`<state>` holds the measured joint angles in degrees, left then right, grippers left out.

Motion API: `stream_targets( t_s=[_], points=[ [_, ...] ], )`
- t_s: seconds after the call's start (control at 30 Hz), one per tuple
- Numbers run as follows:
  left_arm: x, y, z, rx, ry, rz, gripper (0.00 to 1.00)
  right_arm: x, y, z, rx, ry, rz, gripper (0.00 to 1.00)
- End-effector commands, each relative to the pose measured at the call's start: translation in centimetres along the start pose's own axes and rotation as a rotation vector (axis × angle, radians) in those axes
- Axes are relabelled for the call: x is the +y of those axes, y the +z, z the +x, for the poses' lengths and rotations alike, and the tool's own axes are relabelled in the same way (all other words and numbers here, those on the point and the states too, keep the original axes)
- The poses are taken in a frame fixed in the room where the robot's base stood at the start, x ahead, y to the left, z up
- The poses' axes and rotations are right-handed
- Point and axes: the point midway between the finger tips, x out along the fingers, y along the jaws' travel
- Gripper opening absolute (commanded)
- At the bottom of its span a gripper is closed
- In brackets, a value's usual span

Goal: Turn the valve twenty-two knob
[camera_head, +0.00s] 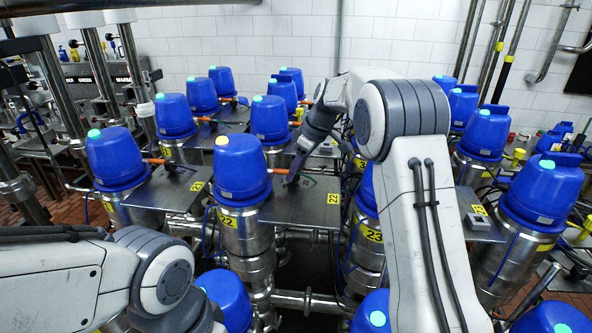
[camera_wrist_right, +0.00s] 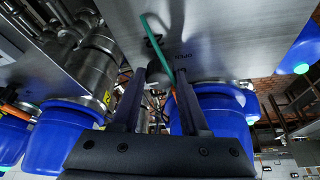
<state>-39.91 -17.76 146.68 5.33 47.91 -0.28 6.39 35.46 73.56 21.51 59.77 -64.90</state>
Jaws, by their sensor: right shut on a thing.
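Valve twenty-two (camera_head: 242,168) is a steel body with a blue cap and a yellow-orange light on top. A yellow 22 label (camera_head: 333,198) sits on the grey metal plate (camera_head: 305,212) beside it. My right gripper (camera_head: 292,178) reaches down to this plate from behind. In the right wrist view, its two dark fingers (camera_wrist_right: 160,76) are shut on a small dark knob (camera_wrist_right: 155,73) at the plate. The fingers hide part of the knob. My left arm is at lower left, its gripper out of view.
Similar blue-capped valves with green lights stand in rows all around, among them valve 23 (camera_head: 367,193) close on the right. An orange rod (camera_head: 279,171) lies close by my right gripper. Steel pipes (camera_head: 310,302) run below. A white tiled wall (camera_head: 285,38) is behind.

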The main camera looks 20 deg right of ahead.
Motion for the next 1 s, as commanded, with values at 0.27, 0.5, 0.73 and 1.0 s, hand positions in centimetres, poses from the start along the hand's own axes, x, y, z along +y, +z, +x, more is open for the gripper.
stream_targets(
  t_s=[0.27, 0.5, 0.73, 1.0],
  points=[
    [-0.1, 0.1, 1.5, 0.000, 0.000, 0.001, 0.50, -0.1, 0.0, 0.1, 0.003, 0.066, 0.149, 0.00],
    [-0.2, 0.1, 2.5, 0.000, 0.000, 0.002, 0.50, -0.3, -0.1, 0.0, 0.002, 0.150, 0.351, 0.00],
    [-0.2, 0.1, 2.7, 0.000, 0.000, 0.003, 0.50, -0.5, -0.3, -0.1, 0.003, 0.234, 0.552, 0.00],
    [-0.2, 0.1, 2.6, 0.000, 0.000, 0.003, 0.50, -0.6, -0.4, -0.1, 0.004, 0.332, 0.788, 0.00]
  ],
)
